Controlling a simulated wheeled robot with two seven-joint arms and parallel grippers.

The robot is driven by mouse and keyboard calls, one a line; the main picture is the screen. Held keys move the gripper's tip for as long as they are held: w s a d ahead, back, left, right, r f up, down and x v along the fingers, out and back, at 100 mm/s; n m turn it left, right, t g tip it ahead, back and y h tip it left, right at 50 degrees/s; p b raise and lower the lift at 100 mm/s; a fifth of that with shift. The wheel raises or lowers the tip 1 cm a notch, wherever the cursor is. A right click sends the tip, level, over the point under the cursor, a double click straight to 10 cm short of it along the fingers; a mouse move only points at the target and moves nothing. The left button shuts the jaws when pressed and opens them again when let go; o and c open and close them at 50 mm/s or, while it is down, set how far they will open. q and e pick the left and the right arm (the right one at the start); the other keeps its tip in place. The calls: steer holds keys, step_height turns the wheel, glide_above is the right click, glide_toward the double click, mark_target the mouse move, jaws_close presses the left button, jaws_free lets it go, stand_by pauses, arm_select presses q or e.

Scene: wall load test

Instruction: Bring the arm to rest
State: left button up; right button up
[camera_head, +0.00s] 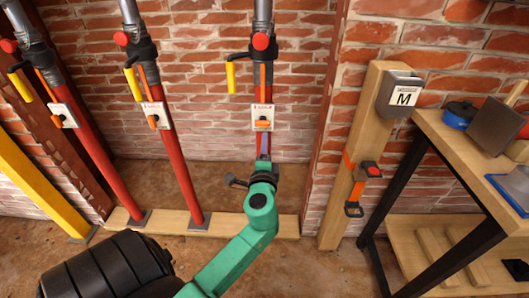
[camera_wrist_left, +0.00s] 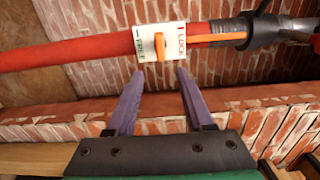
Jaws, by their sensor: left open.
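My green left arm reaches up from the bottom middle in the head view. Its left gripper (camera_head: 263,143) is open and empty, just below the white plate (camera_head: 262,113) on the rightmost red prop (camera_head: 263,84). In the left wrist view the two purple fingers of the left gripper (camera_wrist_left: 161,73) stand apart, with nothing between them. The white plate (camera_wrist_left: 145,43) there reads FREE and LOCK, with an orange lever (camera_wrist_left: 160,47) on it. The fingertips look close to the plate; I cannot tell whether they touch. My right gripper is not in view.
Two more red props (camera_head: 179,170) (camera_head: 96,150) lean to the left, with a yellow post (camera_head: 35,185) beyond them. A wooden post (camera_head: 352,150) with an M box (camera_head: 400,94) stands to the right. A workbench (camera_head: 452,128) stands at the far right. Brick wall is behind.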

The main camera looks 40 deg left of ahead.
arm_select(q)
steer(key=shift+v, duration=1.15)
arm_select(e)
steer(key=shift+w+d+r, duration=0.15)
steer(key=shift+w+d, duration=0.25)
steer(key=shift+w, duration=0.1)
